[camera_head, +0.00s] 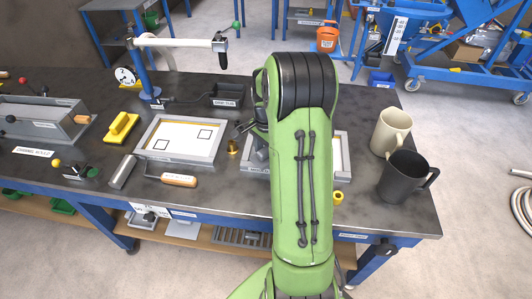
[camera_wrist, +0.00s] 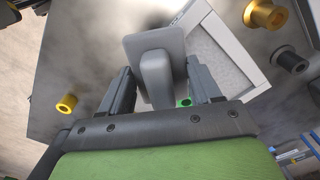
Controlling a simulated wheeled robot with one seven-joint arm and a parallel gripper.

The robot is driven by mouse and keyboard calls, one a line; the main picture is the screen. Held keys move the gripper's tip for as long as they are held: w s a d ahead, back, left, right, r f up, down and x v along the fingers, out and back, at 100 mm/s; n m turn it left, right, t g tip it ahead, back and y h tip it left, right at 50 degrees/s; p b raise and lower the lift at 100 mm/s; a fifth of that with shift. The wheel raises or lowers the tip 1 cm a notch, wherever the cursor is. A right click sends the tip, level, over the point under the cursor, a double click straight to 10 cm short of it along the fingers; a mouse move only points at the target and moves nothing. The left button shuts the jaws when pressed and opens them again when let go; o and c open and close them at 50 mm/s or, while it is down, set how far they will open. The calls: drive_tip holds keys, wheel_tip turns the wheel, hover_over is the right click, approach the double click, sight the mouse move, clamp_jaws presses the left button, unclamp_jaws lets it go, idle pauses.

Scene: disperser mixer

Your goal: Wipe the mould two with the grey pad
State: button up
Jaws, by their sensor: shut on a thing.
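The grey pad (camera_wrist: 137,47), a flat plate with a block handle, is between the fingers of my gripper (camera_wrist: 160,82) in the wrist view. The gripper is shut on the handle. Mould two (camera_wrist: 225,50), a shallow grey-framed tray with a pale grey bed, lies beyond the pad, which overlaps part of it in the picture. I cannot tell whether they touch. In the head view my arm covers the middle of mould two (camera_head: 342,160) and most of the gripper.
Another framed mould (camera_head: 180,142) with a white bed lies to the left, a roller (camera_head: 178,180) before it. A yellow pad (camera_head: 122,127) lies further left. Brass pieces stand nearby (camera_head: 233,148) (camera_head: 338,197). A beige mug (camera_head: 390,132) and dark mug (camera_head: 402,177) stand at right.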

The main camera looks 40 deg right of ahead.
drive_tip(key=shift+w+r+p, duration=0.2)
drive_tip(key=shift+r+p, duration=0.45)
drive_tip(key=shift+r, duration=0.3)
drive_tip(key=shift+r+p, duration=1.05)
drive_tip(key=shift+r, duration=0.3)
drive_tip(key=shift+f, duration=0.1)
